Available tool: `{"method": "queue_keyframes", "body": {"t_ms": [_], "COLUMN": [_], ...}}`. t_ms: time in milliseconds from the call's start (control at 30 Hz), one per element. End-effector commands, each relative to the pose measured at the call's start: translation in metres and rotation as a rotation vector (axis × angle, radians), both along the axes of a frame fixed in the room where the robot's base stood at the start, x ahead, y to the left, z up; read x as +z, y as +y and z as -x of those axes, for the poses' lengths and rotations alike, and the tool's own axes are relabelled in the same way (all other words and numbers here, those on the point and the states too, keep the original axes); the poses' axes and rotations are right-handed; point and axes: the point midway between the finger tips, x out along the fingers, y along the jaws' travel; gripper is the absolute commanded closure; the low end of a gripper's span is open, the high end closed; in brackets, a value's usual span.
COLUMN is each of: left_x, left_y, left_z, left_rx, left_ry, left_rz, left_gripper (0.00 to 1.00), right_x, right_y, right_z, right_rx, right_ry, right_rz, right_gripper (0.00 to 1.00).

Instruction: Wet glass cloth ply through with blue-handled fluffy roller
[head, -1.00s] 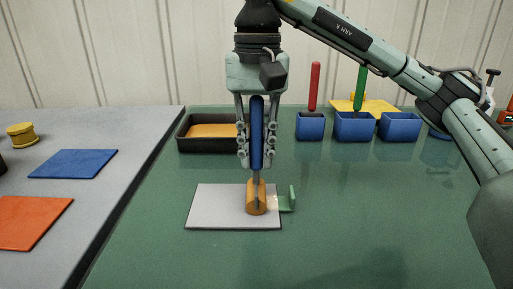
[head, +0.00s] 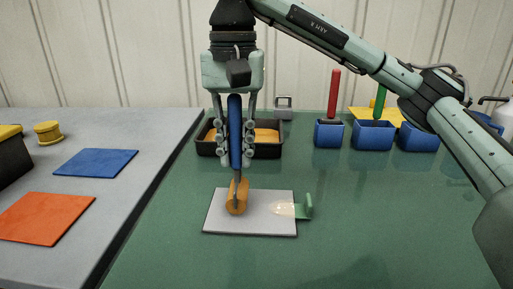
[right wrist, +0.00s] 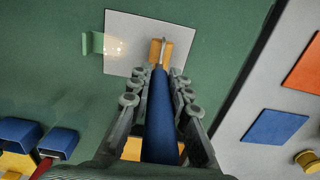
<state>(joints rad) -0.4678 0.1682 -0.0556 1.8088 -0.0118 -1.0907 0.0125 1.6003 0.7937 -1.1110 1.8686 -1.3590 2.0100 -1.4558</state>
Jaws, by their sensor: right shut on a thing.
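The glass cloth ply (head: 262,220) is a pale grey-white square lying flat on the green table. A pale, shiny patch (head: 286,210) shows near its right edge, beside a small green tab (head: 308,208). My right gripper (head: 236,160) is shut on the blue handle (head: 235,130) of the roller. The roller's amber fluffy head (head: 237,197) appears to rest on the left part of the ply. The right wrist view also shows the blue handle (right wrist: 161,115) between the fingers and the amber head (right wrist: 160,52) over the ply (right wrist: 130,40). My left gripper is not in view.
A black tray (head: 205,148) with amber contents stands behind the ply. Blue bins (head: 373,137) stand at the back right, with red (head: 334,92) and green handles upright. A grey side surface at left holds blue (head: 95,162) and orange (head: 42,217) sheets. The table's front right is clear.

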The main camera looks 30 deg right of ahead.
Motion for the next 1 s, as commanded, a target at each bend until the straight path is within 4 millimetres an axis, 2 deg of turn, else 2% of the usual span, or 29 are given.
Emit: {"method": "queue_keyframes", "body": {"t_ms": [200,567,1000], "left_x": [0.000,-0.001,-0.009], "left_y": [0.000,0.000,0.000], "left_z": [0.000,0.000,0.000], "left_rx": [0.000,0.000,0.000], "left_ry": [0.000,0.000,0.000], "left_rz": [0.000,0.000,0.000], "left_gripper": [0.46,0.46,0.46], "right_x": [0.000,-0.001,-0.011], "right_y": [0.013,0.014,0.014], "right_z": [-0.008,-0.008,-0.008], "right_rx": [-0.001,-0.001,-0.001], "right_ry": [0.000,0.000,0.000], "right_rz": [0.000,0.000,0.000], "right_gripper": [1.00,1.00,1.00]}}
